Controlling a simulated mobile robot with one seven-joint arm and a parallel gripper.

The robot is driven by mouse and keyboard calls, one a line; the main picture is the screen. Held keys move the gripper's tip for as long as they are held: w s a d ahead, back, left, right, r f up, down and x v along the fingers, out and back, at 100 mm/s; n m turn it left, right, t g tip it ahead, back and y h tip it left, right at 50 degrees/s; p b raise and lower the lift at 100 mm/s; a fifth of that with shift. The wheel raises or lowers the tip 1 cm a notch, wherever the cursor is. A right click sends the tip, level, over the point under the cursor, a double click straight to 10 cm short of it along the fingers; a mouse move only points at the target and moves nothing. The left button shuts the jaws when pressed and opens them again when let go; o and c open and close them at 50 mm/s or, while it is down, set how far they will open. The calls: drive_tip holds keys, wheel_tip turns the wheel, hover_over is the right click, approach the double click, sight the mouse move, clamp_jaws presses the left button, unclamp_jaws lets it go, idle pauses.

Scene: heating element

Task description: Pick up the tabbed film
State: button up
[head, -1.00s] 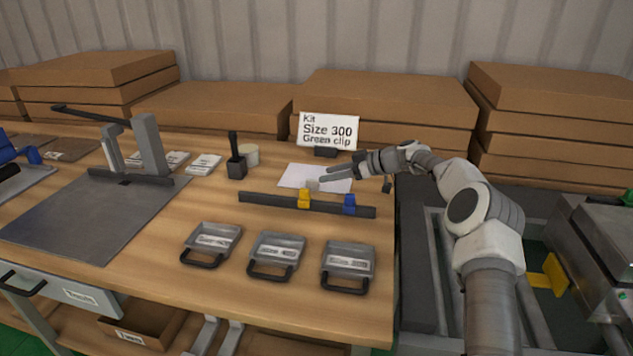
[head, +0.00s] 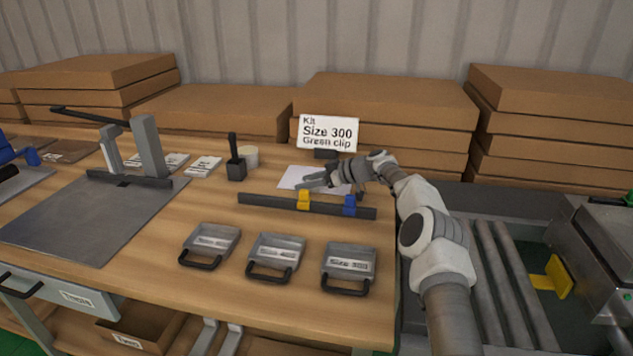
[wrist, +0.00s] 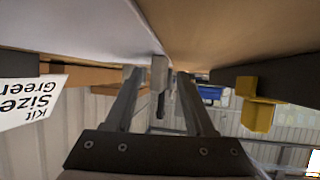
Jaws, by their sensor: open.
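The tabbed film is a thin white sheet (head: 291,173) lying flat on the wooden bench, behind the dark bar. In the wrist view the film (wrist: 85,22) fills the upper left, seen upside down. Its small grey tab (wrist: 159,74) shows between my fingertips, with a gap on both sides. My gripper (head: 303,183) is open and low over the film's front edge, and covers the tab in the head view. The wrist view shows both fingers of my gripper (wrist: 159,80) apart, one on each side of the tab. No contact is visible.
A dark bar (head: 270,203) with a yellow clip (head: 303,199) and a blue clip (head: 350,205) lies just in front. A kit sign (head: 328,132) stands behind. Three grey handled trays (head: 276,254) sit nearer the front edge. A dark holder (head: 236,166) stands to the left.

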clamp_jaws()
idle(0.3)
